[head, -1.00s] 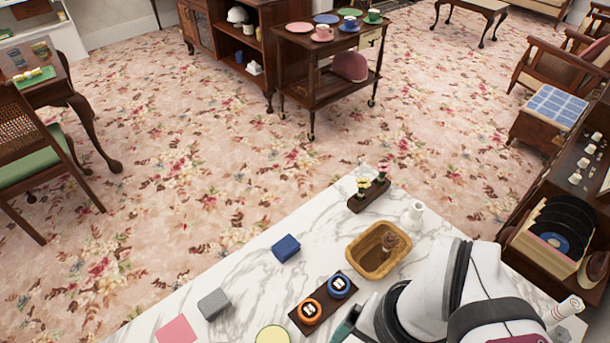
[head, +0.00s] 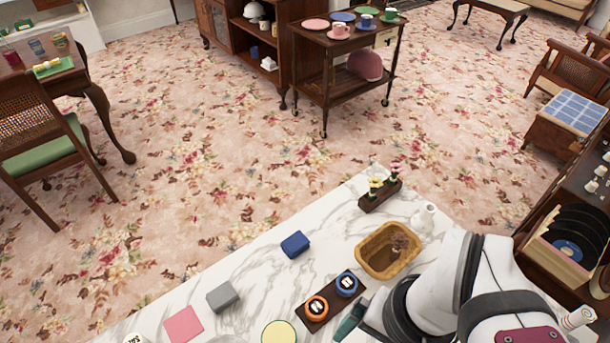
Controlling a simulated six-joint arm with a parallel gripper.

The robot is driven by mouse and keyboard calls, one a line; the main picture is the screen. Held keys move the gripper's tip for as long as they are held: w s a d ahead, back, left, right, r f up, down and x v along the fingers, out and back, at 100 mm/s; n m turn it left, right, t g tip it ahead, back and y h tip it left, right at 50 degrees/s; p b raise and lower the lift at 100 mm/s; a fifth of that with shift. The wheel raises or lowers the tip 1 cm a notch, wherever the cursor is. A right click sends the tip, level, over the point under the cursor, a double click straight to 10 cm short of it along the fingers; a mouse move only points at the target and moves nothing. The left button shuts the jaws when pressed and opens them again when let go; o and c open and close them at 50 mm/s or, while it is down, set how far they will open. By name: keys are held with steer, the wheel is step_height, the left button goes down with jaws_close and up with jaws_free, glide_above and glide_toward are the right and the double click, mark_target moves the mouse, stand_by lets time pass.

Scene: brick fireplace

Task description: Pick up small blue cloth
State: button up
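A small dark blue, block-like piece (head: 295,244) lies on the white marble tabletop (head: 250,270), near its far edge. It may be the folded small blue cloth; I cannot tell its material. A larger blue checked cloth (head: 572,108) covers a wooden stool at the far right. My white arm enters at the lower right. A teal part (head: 351,320) shows at its end, low in the picture, below and right of the blue piece and apart from it. The fingertips cannot be made out, so I cannot tell whether my gripper is open or shut.
A wooden basin (head: 388,250), a flower holder (head: 380,195) and a white vase (head: 424,216) stand to the right. A dark tray (head: 331,301) holds orange and blue round items. A grey block (head: 222,297) and pink square (head: 184,324) lie left. Marble around the blue piece is clear.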

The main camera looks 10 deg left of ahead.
steer(key=w+a+r+n, duration=0.2)
steer(key=w+n, duration=0.7)
steer(key=n, duration=0.1)
steer(key=n+h, duration=0.2)
steer(key=n, duration=2)
glide_above(292, 243)
step_height(292, 243, down, 9)
step_height(292, 243, down, 15)
steer(key=shift+r, duration=0.1)
steer(key=c, duration=1.4)
